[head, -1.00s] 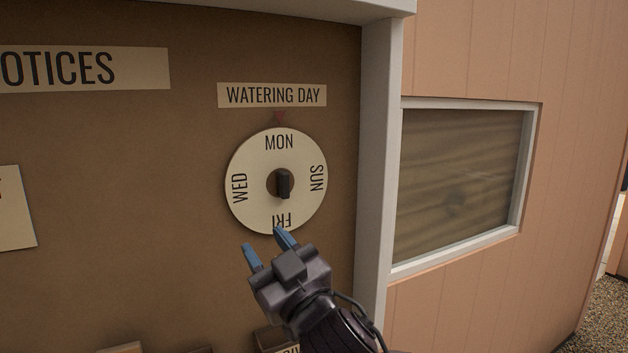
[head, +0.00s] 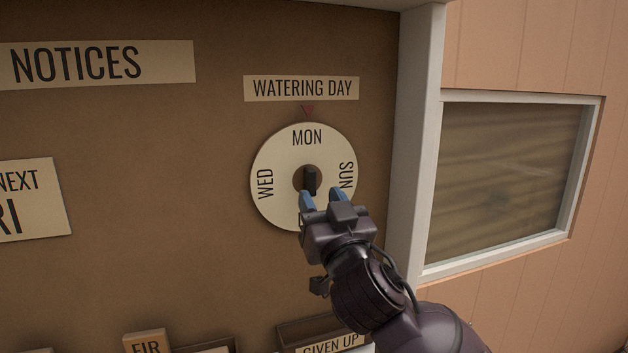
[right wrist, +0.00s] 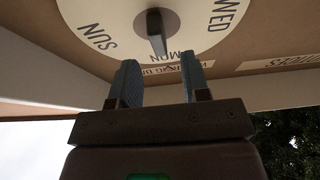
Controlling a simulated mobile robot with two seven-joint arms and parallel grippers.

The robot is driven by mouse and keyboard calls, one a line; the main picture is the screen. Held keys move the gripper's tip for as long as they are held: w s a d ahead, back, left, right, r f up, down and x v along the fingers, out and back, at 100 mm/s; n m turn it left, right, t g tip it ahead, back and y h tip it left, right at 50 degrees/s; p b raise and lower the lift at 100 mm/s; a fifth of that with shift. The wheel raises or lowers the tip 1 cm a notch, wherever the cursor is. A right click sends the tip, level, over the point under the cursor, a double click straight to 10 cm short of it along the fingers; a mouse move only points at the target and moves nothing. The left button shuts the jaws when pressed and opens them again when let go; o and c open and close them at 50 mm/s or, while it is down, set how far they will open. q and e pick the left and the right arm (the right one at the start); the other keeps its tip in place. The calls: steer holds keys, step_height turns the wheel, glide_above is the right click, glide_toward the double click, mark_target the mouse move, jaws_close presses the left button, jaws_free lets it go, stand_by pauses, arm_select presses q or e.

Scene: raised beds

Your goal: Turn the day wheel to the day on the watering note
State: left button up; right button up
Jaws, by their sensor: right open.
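The pale day wheel (head: 282,165) is mounted on the brown board, with MON at the top under a small red pointer (head: 307,111). WED is at the left and SUN at the right; the bottom word is hidden by my gripper. A dark knob (head: 310,180) stands upright at the wheel's centre. My right gripper (head: 320,197) is open and empty just below the knob, over the wheel's lower part. In the right wrist view the knob (right wrist: 156,34) lies beyond the open fingers. A note (head: 35,205) at the left edge is cut off, showing NEXT and RI. My left gripper is out of view.
A WATERING DAY label (head: 302,89) is above the wheel and a NOTICES sign (head: 98,65) is at upper left. A white post (head: 415,150) edges the board at right. Small boxes, one marked GIVEN UP (head: 331,344), sit at the bottom.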

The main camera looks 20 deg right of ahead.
mark_target(313, 184)
steer(key=shift+p+x, duration=0.45)
steer(key=shift+x, duration=1.55)
jaws_close()
